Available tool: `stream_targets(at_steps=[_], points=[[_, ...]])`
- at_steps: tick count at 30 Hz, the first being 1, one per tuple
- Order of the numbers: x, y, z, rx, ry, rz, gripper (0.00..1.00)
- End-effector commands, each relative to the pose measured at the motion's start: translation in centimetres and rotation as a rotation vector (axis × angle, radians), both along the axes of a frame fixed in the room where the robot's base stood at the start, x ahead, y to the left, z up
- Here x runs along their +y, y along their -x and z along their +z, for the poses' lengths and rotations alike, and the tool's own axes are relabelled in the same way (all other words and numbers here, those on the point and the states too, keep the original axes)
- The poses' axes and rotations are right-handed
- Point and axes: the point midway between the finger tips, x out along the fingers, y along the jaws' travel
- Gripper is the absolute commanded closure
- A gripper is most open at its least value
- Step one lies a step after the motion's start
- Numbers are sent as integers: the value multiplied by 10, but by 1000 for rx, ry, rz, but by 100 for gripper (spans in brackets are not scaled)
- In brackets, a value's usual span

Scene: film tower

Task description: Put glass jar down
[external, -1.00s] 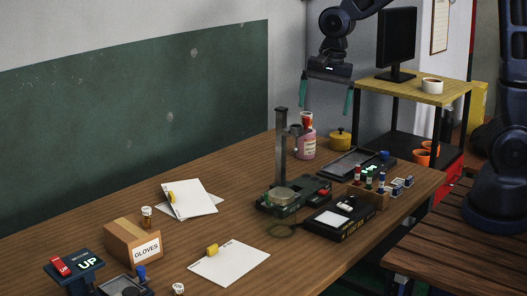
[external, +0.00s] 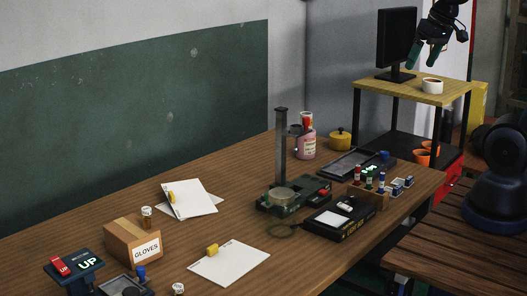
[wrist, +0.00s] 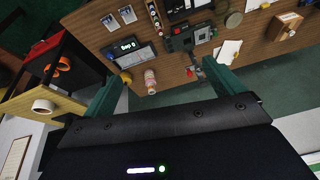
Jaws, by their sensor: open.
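My gripper (external: 424,54) is open and empty, in the air above the yellow-topped stand at the upper right. In the wrist view its two green fingers (wrist: 165,83) are spread wide with nothing between them. I cannot tell for sure which item is the glass jar. A small capped jar (external: 147,217) stands by the gloves box, and another (external: 178,289) is at the front edge of the picture.
The wooden table (external: 110,215) bears a yellow pot (external: 340,140), a device with a post (external: 281,150), a small bottle rack (external: 370,198), papers (external: 228,263) and a gloves box (external: 130,243).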

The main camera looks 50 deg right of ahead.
Motion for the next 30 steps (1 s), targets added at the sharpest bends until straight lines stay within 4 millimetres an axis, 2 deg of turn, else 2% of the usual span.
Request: stream_targets(at_steps=[3,7,30], points=[[-7,18,1,-23,40,60,6],[-11,27,1,-31,64,98,6],[-11,28,1,-32,69,108,6]])
